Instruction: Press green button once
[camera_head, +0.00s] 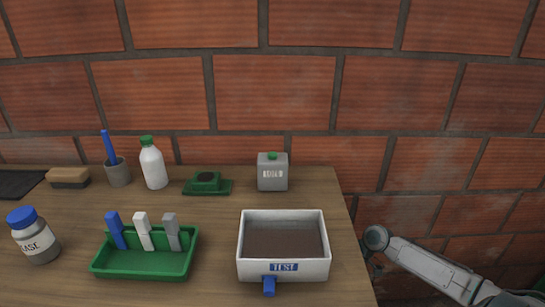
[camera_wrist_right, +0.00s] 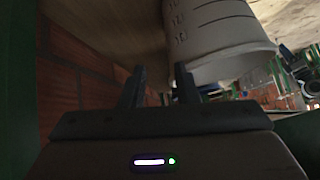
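A small grey box (camera_head: 273,173) with a label on its front stands at the back right of the wooden table, near the brick wall. A green button (camera_head: 272,155) sits on its top. My right arm comes in from the right in the head view, beyond the table's right edge and apart from the box. In the right wrist view my right gripper (camera_wrist_right: 160,88) has its two fingers apart with nothing between them. The button cannot be made out in the wrist view. My left gripper is not in view.
A white box (camera_head: 325,262) with a blue tab stands at the front right. A green tray (camera_head: 110,268) holds blue, white and grey pieces. A white bottle (camera_head: 153,168), a green stand (camera_head: 222,187) and a jar (camera_head: 42,252) are left. A pale graduated container (camera_wrist_right: 215,38) shows close to my right gripper.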

